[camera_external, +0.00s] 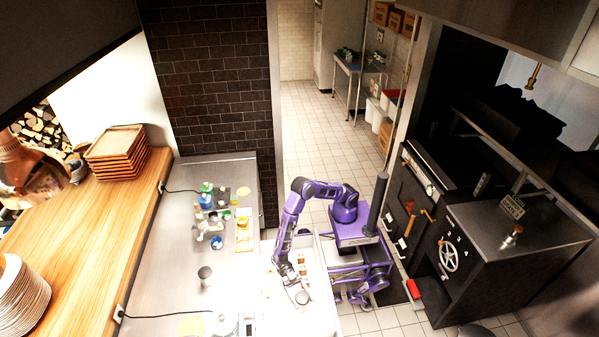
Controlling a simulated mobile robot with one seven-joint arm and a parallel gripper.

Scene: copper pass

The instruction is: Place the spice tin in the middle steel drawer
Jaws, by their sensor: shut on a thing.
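My purple arm reaches down at the front centre, and my gripper (297,289) is shut on a small rounded grey thing (302,297), which looks like the spice tin. The picture is too small to show its label or the exact grip. The gripper is over a bright, pulled-out steel drawer (322,262) at the right side of the steel counter. Several small brownish items show beside the gripper. Glare washes out the drawer's edges, so I cannot tell which drawer it is or whether the tin touches it.
The steel counter (180,262) holds a cluster of bottles and jars (208,200), a yellowish tray (243,232) and a grey cup (205,273). A wooden counter (92,220) with stacked plates (22,297) runs along the left. A black oven unit (490,265) stands right of my base.

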